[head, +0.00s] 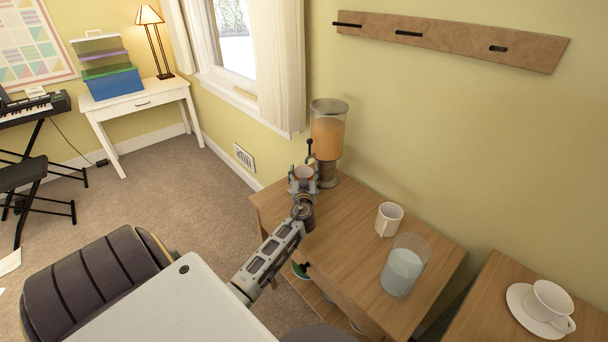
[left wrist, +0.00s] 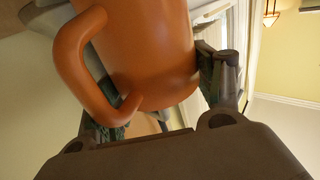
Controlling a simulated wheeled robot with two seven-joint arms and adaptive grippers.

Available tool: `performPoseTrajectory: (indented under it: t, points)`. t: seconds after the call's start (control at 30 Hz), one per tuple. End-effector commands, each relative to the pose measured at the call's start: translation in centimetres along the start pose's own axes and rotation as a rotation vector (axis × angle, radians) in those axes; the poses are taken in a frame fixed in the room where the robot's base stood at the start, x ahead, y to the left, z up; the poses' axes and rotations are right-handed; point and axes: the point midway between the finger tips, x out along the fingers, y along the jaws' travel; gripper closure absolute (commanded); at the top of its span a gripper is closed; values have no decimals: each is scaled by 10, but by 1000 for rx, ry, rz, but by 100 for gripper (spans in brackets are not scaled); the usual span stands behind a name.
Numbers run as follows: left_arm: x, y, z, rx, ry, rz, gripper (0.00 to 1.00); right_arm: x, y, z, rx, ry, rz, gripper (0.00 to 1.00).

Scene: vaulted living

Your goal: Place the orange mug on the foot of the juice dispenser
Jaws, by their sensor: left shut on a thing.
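The juice dispenser (head: 327,132) stands at the far end of the wooden table, against the wall. It has a clear tank of orange juice, a black tap on its left side and a grey foot (head: 327,181). My left gripper (head: 303,180) is at the table's far left end, just left of the foot. It is shut on the orange mug (left wrist: 150,55), whose handle and body fill much of the left wrist view. In the head view the mug (head: 304,172) is mostly hidden by the fingers, below the tap. I cannot tell whether it touches the foot. My right gripper is out of view.
A white mug (head: 389,219) and a clear pitcher (head: 405,265) stand nearer on the wooden table (head: 345,236). A white cup (head: 548,300) on a saucer (head: 519,301) is on another table at right. The tabletop between the dispenser and white mug is clear.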

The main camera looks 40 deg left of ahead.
Motion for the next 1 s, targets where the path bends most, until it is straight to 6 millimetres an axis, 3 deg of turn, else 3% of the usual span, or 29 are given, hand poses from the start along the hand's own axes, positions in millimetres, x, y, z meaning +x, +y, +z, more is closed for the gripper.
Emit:
performPoseTrajectory:
  t: [0.23, 0.27, 0.4, 1.0]
  points:
    - [0, 0, 0, 0, 2, 0, 83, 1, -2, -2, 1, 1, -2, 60]
    - [0, 0, 2, 0, 0, 0, 32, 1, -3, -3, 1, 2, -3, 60]
    - [0, 0, 1, 0, 0, 0, 14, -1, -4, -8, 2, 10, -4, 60]
    - [0, 0, -1, 0, 0, 0, 11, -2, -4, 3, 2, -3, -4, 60]
